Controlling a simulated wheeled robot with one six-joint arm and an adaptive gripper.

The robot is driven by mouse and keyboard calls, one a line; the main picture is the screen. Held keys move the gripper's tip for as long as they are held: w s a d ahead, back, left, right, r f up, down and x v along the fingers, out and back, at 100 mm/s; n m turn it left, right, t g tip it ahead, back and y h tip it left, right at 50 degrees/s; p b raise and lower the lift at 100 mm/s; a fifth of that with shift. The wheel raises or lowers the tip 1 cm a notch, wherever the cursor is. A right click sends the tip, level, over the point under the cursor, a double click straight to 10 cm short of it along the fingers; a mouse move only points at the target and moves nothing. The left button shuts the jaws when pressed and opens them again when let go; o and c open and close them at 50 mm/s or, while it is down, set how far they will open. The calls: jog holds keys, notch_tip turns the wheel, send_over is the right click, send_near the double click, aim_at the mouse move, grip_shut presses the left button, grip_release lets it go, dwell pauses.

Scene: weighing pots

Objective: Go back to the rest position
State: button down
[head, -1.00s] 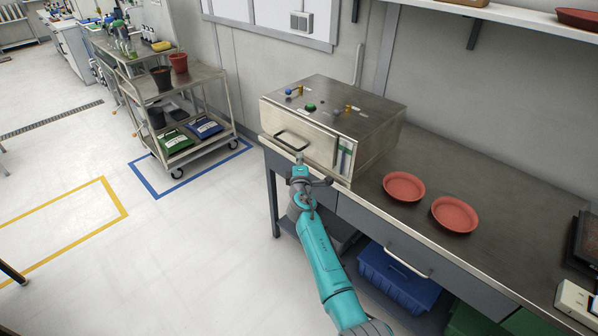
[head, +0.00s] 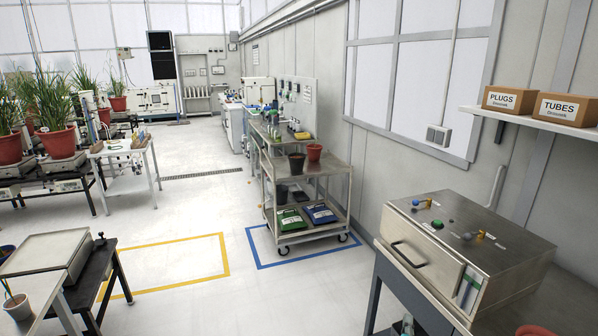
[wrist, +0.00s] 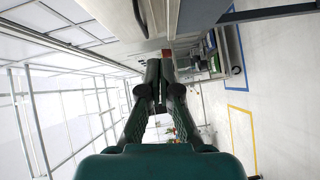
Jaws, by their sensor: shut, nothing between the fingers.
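My gripper (wrist: 160,68) shows in the wrist view with its two dark green fingers together and nothing between them. It points out along the room, clear of any object. The steel box (head: 468,250) with a front handle and coloured knobs stands on the bench at the right. Its front looks closed.
A steel trolley (head: 335,190) with pots and bags stands within blue floor tape. The floor between is open, with a yellow-taped area (head: 229,262).

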jog(key=s+a+f+m+y, duration=0.1)
jog(key=s+a+f+y, duration=0.2)
jog(key=s, duration=0.7)
jog(key=s+a+f+m, duration=0.2)
jog(key=s+a+f, duration=0.2)
jog(key=s, duration=0.7)
jog(key=s+a+f+m+y, duration=0.1)
jog(key=s+a+f+y, duration=0.2)
jog(key=s, duration=0.7)
jog(key=s+a+r+m, duration=0.1)
jog(key=s+r+m, duration=0.1)
jog(key=s+r, duration=0.3)
jog(key=s+a+r+m, duration=0.2)
jog(key=s+r, duration=0.4)
jog(key=s, duration=0.7)
jog(key=s+a+r+m+g, duration=0.1)
jog(key=s+r+m, duration=0.3)
jog(key=s, duration=0.5)
notch_tip(320, 180, up, 2)
jog(key=shift+a+y, duration=0.3)
jog(key=shift+y, duration=0.1)
